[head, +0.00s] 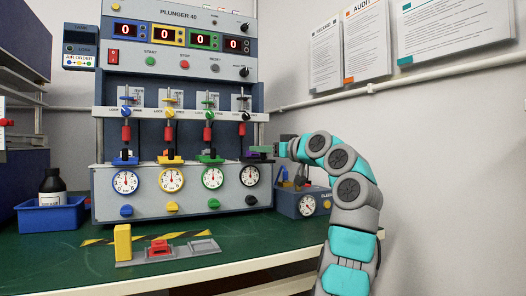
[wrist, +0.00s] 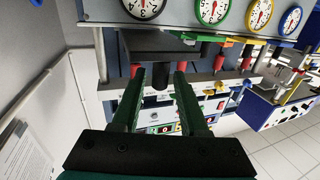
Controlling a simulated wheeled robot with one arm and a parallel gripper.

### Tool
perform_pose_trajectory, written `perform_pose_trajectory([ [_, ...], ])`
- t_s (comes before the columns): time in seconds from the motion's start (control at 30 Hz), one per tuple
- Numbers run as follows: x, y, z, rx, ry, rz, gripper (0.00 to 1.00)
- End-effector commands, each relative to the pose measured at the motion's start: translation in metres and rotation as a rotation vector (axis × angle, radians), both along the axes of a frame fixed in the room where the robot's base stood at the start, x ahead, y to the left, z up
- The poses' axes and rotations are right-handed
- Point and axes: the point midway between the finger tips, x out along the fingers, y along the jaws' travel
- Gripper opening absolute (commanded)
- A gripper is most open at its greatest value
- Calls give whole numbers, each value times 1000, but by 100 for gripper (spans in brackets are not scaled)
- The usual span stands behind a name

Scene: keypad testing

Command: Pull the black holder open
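The black holder (head: 252,158) is the rightmost of the coloured holders on the plunger tester, above the black-rimmed gauge (head: 249,176). In the wrist view, which is upside down, the black holder (wrist: 158,42) lies just ahead of my fingertips, with a dark cylinder pointing between them. My gripper (head: 266,149) comes in from the right at the holder's height. In the wrist view my gripper (wrist: 159,76) shows two green fingers apart, one either side of the dark cylinder. I cannot tell whether they touch it.
Green, yellow and blue holders stand left of the black one. A small blue-grey box with a gauge (head: 302,201) sits below my arm. A keypad fixture (head: 166,250) lies on the green bench (head: 70,262). A blue bin (head: 50,214) with a dark bottle stands at left.

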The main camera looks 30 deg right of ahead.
Motion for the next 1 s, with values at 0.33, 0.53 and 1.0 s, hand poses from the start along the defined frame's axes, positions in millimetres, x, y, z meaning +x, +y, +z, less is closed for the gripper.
perform_pose_trajectory([
  [0.33, -2, -1, 0, 0, 0, -1, 51],
  [0.53, -24, -7, -1, 1, -3, -1, 51],
  [1.0, -75, -20, -1, 0, 1, 1, 51],
])
